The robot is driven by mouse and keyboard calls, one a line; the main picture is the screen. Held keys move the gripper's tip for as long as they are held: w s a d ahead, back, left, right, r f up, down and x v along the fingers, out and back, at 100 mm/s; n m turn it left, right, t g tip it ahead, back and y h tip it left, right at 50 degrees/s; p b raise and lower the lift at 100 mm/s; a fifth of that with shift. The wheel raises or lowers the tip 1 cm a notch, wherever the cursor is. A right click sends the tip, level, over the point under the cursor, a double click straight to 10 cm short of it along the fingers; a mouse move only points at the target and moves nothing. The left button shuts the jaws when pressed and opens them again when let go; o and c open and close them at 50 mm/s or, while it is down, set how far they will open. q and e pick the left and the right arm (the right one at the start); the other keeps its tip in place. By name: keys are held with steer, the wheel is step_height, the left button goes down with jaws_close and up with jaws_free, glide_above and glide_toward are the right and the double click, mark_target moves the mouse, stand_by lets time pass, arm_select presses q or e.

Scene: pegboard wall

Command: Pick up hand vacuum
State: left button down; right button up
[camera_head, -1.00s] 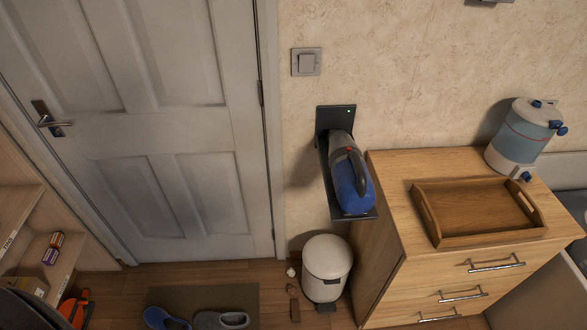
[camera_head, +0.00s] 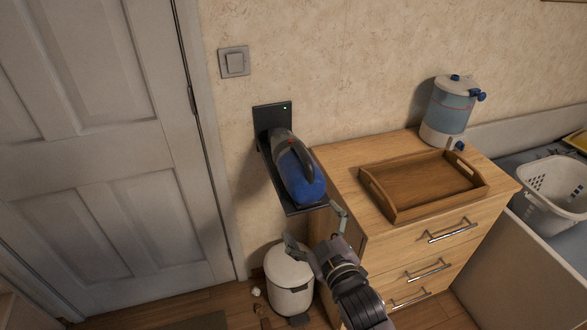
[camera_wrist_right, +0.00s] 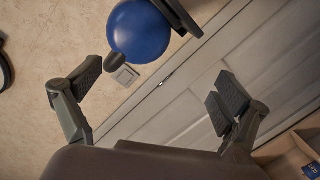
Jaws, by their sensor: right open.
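The hand vacuum (camera_head: 297,172), blue with a grey nose and dark handle, rests in a black wall dock (camera_head: 272,117) with a small green light. Its round blue end also shows in the right wrist view (camera_wrist_right: 138,31), at the top, beyond the fingers. My right gripper (camera_head: 315,229) is open and empty, in front of and slightly below the vacuum in the head view. Its two spread fingers show in the right wrist view (camera_wrist_right: 157,92), with nothing between them. They look apart from the vacuum. My left gripper is out of view.
A wooden dresser (camera_head: 345,212) stands right of the dock, with a wooden tray (camera_head: 388,208) and a drink dispenser (camera_head: 449,108) on top. A white bin (camera_head: 287,272) stands below the dock. A closed door (camera_head: 95,150) is at left, a white basket (camera_head: 552,200) at right.

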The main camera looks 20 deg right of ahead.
steer(key=t, duration=0.1)
glide_toward(292, 164)
steer(key=w+p, duration=0.1)
steer(key=w, duration=0.1)
steer(key=w+r, duration=0.1)
steer(key=w, duration=0.1)
steer(key=shift+w+a+r+p, duration=0.15)
steer(key=shift+w+a+p, duration=0.05)
steer(key=shift+p, duration=0.15)
steer(key=w+p, duration=0.1)
steer(key=w, duration=0.4)
steer(key=shift+w, duration=0.45)
steer(key=shift+s, duration=0.1)
steer(key=shift+c, duration=0.4)
